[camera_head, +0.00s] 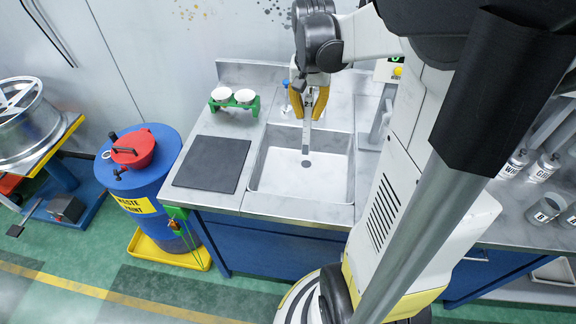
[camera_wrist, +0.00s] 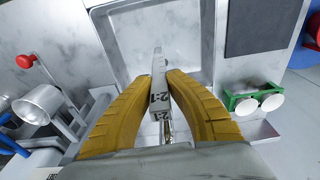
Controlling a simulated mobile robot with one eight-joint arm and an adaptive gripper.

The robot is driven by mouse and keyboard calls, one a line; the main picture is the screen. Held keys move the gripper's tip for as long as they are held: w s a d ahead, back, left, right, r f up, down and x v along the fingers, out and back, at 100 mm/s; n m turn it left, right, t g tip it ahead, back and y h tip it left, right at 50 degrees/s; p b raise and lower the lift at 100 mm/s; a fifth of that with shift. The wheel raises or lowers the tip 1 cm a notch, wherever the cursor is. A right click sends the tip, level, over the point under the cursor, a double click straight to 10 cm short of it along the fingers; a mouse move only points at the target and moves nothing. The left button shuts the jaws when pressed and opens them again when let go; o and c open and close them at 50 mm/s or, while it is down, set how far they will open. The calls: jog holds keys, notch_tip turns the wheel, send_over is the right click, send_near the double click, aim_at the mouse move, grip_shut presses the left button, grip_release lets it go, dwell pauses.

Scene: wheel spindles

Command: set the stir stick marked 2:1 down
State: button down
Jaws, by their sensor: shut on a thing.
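The stir stick (camera_wrist: 158,87) is a flat grey metal strip with 2:1 printed on it. It is between the yellow fingers of my gripper (camera_wrist: 163,78) in the wrist view, pointing away from the wrist. In the head view my gripper (camera_head: 307,103) is over the back of the sink (camera_head: 270,176), shut on the stick (camera_head: 306,137). The stick hangs down steeply, its lower end over the basin. I cannot tell whether it touches anything below.
A dark mat (camera_head: 211,164) lies left of the sink. A green rack (camera_head: 233,104) with two white cups stands behind it. A blue waste drum (camera_head: 150,185) with a red lid stands left of the bench. In the wrist view a metal cup (camera_wrist: 38,104) stands left of my gripper.

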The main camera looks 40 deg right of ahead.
aim_at(305, 154)
notch_tip(305, 154, down, 18)
jog(key=b, duration=0.6)
jog(key=shift+b, duration=0.3)
jog(key=shift+f, duration=0.2)
jog(key=c, duration=1.4)
grip_release()
jog(key=shift+r, duration=0.1)
jog(key=shift+c, duration=0.2)
notch_tip(305, 154, up, 12)
jog(key=a+p, duration=0.1)
jog(key=p, duration=0.4)
jog(key=s+a+r+n+t, duration=0.2)
jog(key=a+n, duration=0.1)
jog(key=a, duration=0.5)
jog(key=s+a+r+n+t, duration=0.2)
jog(key=a+r+n, duration=0.1)
jog(key=a, duration=0.5)
jog(key=s+a+r+n+t+y, duration=0.1)
jog(key=s+a+r+n+t, duration=0.1)
jog(key=a, duration=0.6)
jog(key=shift+a+r+n, duration=0.2)
jog(key=shift+r+n, duration=0.45)
jog(key=shift+n, duration=0.25)
